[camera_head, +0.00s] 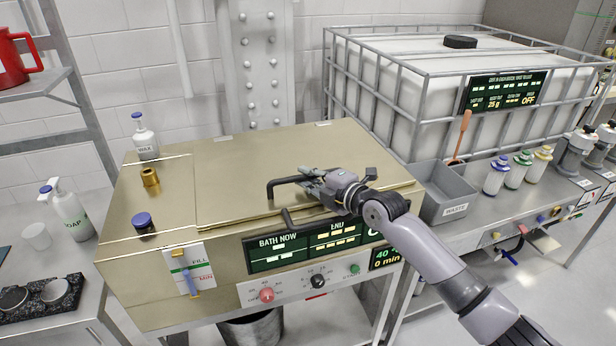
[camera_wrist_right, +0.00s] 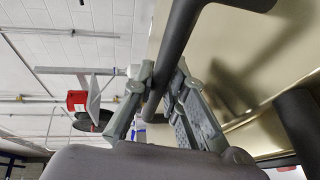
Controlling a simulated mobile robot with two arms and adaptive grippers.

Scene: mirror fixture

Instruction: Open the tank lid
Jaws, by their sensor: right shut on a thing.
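The tank (camera_head: 150,215) is a brass-coloured box with a control panel on its front. Its lid (camera_head: 240,165) is a wide brass plate lying flat, or nearly so, over the top; I cannot tell whether there is a small gap at its front edge. A dark bar handle (camera_head: 285,182) stands on the lid near the front. My right gripper (camera_head: 312,184) is shut on the handle, its arm reaching in from the lower right. In the right wrist view the handle (camera_wrist_right: 182,38) passes between the two grey fingers (camera_wrist_right: 158,85). My left gripper is not in view.
A bottle marked WAX (camera_head: 145,142), a brass fitting (camera_head: 149,177) and a blue-capped neck (camera_head: 143,222) stand on the tank's left top. A caged white container (camera_head: 400,100) is at the back right. A grey WASTE bin (camera_head: 440,195) sits close to the tank's right side.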

